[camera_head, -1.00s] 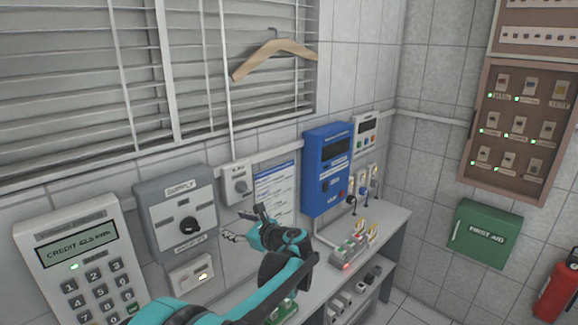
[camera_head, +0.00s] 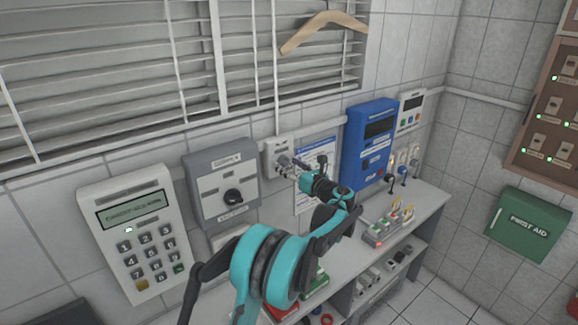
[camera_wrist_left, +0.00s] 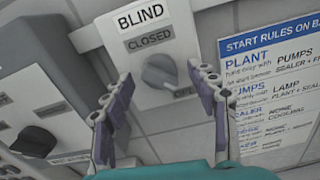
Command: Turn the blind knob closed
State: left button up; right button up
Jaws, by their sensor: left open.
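The blind box is a small light-grey wall unit (camera_head: 272,158), labelled "BLIND" and "CLOSED" in the left wrist view (camera_wrist_left: 150,22). Its round grey knob (camera_wrist_left: 160,72) points to the lower right, toward a partly hidden label. My left gripper (camera_head: 303,163) is in front of the box and covers part of it in the head view. In the left wrist view the gripper (camera_wrist_left: 161,82) is open, one finger on each side of the knob in the picture. The fingers look apart from the knob; the remaining distance is hard to tell. My right gripper is not visible.
A grey supply box with a black knob (camera_head: 222,185) is left of the blind box, and a keypad panel (camera_head: 135,230) further left. A rules sheet (camera_wrist_left: 270,85) and a blue unit (camera_head: 368,145) are to the right. Slatted blinds (camera_head: 110,70) hang above.

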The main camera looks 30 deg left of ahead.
pick_arm(q)
jog(key=c, duration=1.1)
jog(key=shift+c, duration=0.2)
